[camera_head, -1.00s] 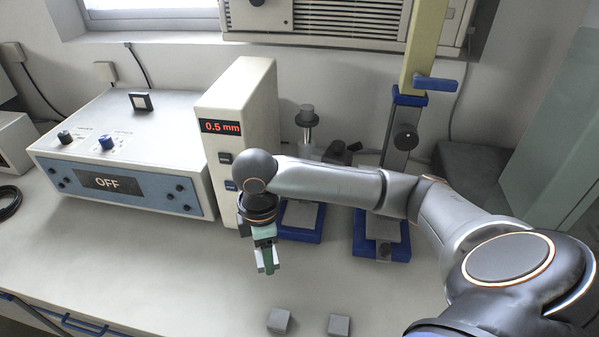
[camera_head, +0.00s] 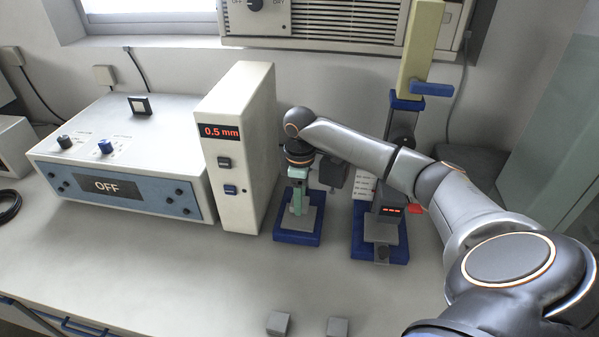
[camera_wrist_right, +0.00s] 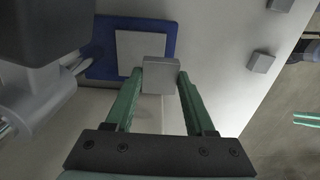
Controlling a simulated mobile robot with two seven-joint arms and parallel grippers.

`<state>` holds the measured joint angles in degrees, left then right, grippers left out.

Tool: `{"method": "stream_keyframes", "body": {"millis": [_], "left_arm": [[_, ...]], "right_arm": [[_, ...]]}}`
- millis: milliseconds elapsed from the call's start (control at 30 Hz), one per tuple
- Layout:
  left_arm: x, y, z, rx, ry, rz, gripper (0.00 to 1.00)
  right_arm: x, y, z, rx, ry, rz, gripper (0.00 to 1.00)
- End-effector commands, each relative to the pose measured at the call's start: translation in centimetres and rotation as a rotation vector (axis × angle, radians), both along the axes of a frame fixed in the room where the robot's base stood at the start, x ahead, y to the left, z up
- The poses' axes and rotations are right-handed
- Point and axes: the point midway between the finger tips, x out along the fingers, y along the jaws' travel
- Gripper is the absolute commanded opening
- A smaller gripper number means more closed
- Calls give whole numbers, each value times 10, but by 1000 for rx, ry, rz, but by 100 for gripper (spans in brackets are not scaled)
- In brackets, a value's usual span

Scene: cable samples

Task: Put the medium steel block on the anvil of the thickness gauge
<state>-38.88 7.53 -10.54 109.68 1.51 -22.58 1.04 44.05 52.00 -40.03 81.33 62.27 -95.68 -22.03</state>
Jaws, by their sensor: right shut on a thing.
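My right gripper (camera_head: 297,211) is over the blue-based stand just right of the tall 0.5 mm display box. In the right wrist view it is shut on a grey block (camera_wrist_right: 160,75), held between the green fingertips. The block overlaps the edge of the stand's pale plate (camera_wrist_right: 128,55) in that view; contact cannot be told. A second blue-based stand (camera_head: 381,238) is to the right, with a small red-digit readout. The frames do not settle which stand is the thickness gauge. Two green bars at the right wrist view's right edge may be my left gripper's fingers.
Two grey blocks (camera_head: 278,323) (camera_head: 337,327) lie on the front of the bench. The display box (camera_head: 236,150) stands close on the left, beside a blue-fronted unit (camera_head: 118,184) reading OFF. The bench between the stands and the loose blocks is clear.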

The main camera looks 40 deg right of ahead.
Motion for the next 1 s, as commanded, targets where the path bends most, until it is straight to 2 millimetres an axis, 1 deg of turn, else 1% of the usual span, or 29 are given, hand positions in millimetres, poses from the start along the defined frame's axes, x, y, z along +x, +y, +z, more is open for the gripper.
{"method": "stream_keyframes", "body": {"millis": [33,100,200,300,533,733,800,1000], "left_arm": [[0,0,-1,0,0,0,50],[0,0,-3,0,0,0,50],[0,0,-4,0,0,0,50],[0,0,-5,0,0,0,50],[0,0,-6,0,0,0,50],[0,0,-8,0,0,0,50],[0,0,-8,0,0,0,50],[0,0,-8,0,0,0,50]], "right_arm": [[5,-4,-10,1,2,-3,0],[12,-9,-19,1,1,-3,0],[19,-15,-31,0,0,0,0],[24,-19,-38,1,0,0,0],[29,-24,-46,-1,-1,1,0],[29,-24,-74,-1,2,1,0],[29,-24,-77,-2,0,2,0],[29,-24,-76,-2,0,2,0]]}}
